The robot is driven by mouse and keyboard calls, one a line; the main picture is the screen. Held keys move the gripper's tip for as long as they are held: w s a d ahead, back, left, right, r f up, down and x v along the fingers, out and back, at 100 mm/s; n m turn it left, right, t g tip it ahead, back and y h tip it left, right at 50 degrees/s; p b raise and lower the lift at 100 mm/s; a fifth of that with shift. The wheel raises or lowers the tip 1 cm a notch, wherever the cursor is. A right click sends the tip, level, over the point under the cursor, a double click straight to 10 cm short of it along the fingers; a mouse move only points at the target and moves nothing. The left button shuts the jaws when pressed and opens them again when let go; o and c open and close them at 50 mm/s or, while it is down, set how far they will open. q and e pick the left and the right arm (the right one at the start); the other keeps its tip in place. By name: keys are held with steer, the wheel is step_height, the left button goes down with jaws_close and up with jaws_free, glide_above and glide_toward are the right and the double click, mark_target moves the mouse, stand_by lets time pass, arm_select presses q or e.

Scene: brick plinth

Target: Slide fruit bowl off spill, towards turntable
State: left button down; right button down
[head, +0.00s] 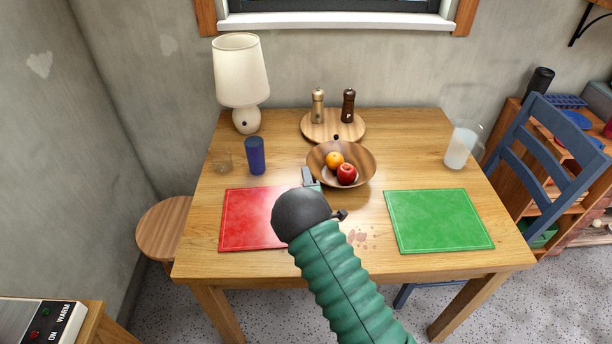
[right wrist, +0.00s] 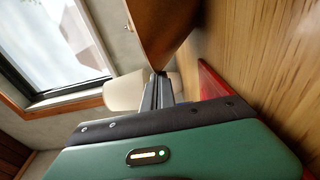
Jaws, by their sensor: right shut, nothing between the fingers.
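The wooden fruit bowl (head: 362,160) sits upright on the table and holds an orange (head: 334,159) and a red apple (head: 347,174). The turntable (head: 333,134) is a round wooden board just behind it. The spill (head: 359,237) shows as reddish spots in front of the bowl, clear of its visible base; my arm may hide part of it. My right gripper (head: 309,177) is shut and empty at the bowl's front-left side. In the right wrist view its fingertips (right wrist: 161,78) are close beside the bowl (right wrist: 158,25); I cannot tell if they touch. My left gripper is not in view.
Two mills (head: 348,105) stand on the turntable.

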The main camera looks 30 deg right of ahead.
steer(key=shift+s+d, duration=0.8)
steer(key=shift+s, duration=0.05)
steer(key=v, duration=1.7)
steer(key=shift+w+p, duration=0.1)
steer(key=shift+p, duration=0.3)
